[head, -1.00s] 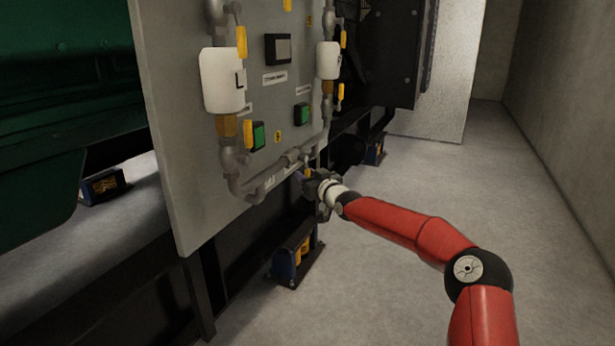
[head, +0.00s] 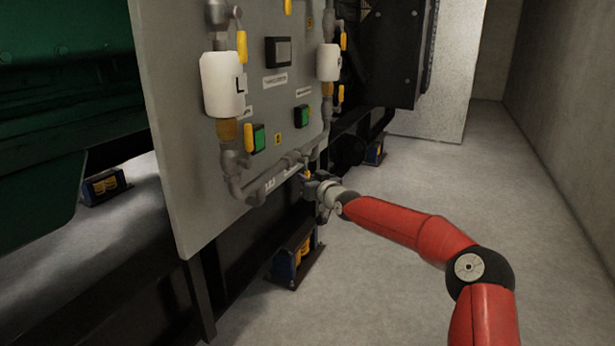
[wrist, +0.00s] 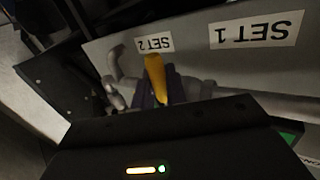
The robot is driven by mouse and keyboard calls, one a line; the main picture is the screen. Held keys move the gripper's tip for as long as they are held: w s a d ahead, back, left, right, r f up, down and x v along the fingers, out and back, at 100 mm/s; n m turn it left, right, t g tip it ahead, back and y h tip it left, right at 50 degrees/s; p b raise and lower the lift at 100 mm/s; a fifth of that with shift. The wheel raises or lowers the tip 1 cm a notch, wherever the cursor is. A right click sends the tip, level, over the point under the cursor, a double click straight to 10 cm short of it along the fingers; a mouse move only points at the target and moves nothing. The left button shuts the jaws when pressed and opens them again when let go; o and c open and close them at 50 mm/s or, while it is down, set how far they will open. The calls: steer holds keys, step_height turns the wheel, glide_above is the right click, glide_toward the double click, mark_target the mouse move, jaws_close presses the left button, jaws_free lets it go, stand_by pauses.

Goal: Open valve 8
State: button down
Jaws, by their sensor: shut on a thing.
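My gripper (head: 312,188) is at the bottom pipe of the grey panel (head: 190,170), near its lower right part. In the wrist view a yellow valve handle (wrist: 156,78) stands between the fingers, and my gripper (wrist: 160,98) is shut on it. The handle sits on the grey pipe beside the label "SET 2" (wrist: 154,44). In the head view only a small yellow bit of this handle (head: 307,174) shows by the fingers. No number 8 can be read in these frames.
Other yellow handles (head: 249,138), white filter bodies (head: 222,84) and green buttons (head: 258,137) are on the panel. The label "SET 1" (wrist: 256,31) shows in the wrist view. Blue mounts (head: 290,258) stand below. The floor to the right is clear up to the wall.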

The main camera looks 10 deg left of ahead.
steer(key=s+m+g+p, duration=0.1)
steer(key=m+g+p, duration=0.1)
steer(key=p, duration=0.1)
steer(key=s+a+r+m+g+p, duration=0.1)
steer(key=m+g+p, duration=0.1)
steer(key=p, duration=0.2)
steer(key=s+r+m+g+p, duration=0.1)
steer(key=m+p, duration=0.1)
steer(key=p, duration=0.1)
steer(key=shift+s+a+r+m+g+h+p, duration=0.15)
steer(key=shift+s+m+g+h+p, duration=0.15)
steer(key=shift+g, duration=0.1)
stand_by(0.4)
steer(key=c, duration=1.5)
jaws_free()
